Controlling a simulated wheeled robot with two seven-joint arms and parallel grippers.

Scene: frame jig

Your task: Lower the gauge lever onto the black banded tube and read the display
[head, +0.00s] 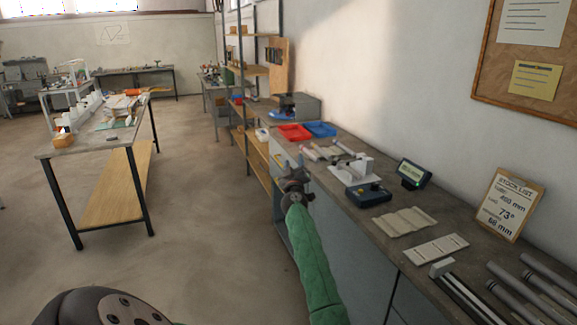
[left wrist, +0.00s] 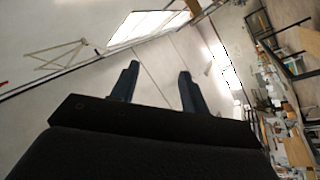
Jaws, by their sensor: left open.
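The white gauge stand (head: 357,170) is on the bench along the right wall, and I cannot make out its lever's position clearly. The display (head: 413,173) stands behind it to the right, lit green, its reading too small to make out. Pale tubes lie in a rack (head: 328,151) left of the stand; I cannot pick out a black banded tube. My left gripper (head: 291,166) is at the bench's front edge, left of the gauge and apart from it. In the left wrist view its fingers (left wrist: 158,88) are apart with nothing between. My right gripper is not in view.
A dark blue box (head: 368,195) sits in front of the gauge. Red (head: 295,132) and blue (head: 320,129) trays lie farther back. Cream V-block racks (head: 405,221), a stock list board (head: 507,207) and grey tubes (head: 520,298) are nearer.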

